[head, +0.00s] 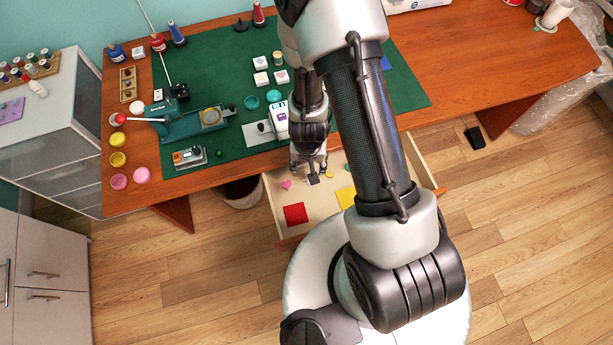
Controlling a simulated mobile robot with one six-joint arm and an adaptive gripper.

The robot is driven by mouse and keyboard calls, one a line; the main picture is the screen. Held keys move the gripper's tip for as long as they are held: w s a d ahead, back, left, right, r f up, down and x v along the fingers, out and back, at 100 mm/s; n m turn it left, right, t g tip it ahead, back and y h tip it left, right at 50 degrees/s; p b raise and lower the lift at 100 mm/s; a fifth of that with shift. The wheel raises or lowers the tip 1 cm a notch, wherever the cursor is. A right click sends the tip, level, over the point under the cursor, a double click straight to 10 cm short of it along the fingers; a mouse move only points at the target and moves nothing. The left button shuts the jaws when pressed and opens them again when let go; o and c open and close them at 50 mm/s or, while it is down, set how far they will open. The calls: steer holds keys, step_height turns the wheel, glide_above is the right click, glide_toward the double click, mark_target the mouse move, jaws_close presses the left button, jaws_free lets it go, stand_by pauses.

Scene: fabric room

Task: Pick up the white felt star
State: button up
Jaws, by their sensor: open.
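My gripper (309,176) is open and points down over the open drawer (324,207) below the table's front edge. A pink heart (286,185) lies left of the gripper in the drawer. A red square (295,214) lies toward the drawer's front left. A yellow square (346,196) and a small yellow piece (330,174) lie right of the gripper. I cannot make out the white felt star; the pale drawer floor, my gripper and my arm may hide it. Whether the fingers touch anything is too small to tell.
The wooden table (480,60) carries a green mat (220,65) with a teal press (196,122), white blocks and teal cups. Spools and paint pots stand at the left. A bin (243,192) is left of the drawer. My arm covers the drawer's right part.

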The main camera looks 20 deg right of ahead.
steer(key=f+b, duration=0.1)
steer(key=f, duration=0.3)
steer(key=w+f+b, duration=0.1)
steer(key=f+b, duration=0.1)
steer(key=f, duration=0.3)
steer(key=f+b, duration=0.2)
steer(key=f, duration=0.2)
steer(key=shift+w+d+f, duration=0.2)
steer(key=shift+w+d, duration=0.1)
steer(key=shift+w, duration=0.05)
steer(key=shift+c, duration=0.5)
steer(key=c, duration=0.6)
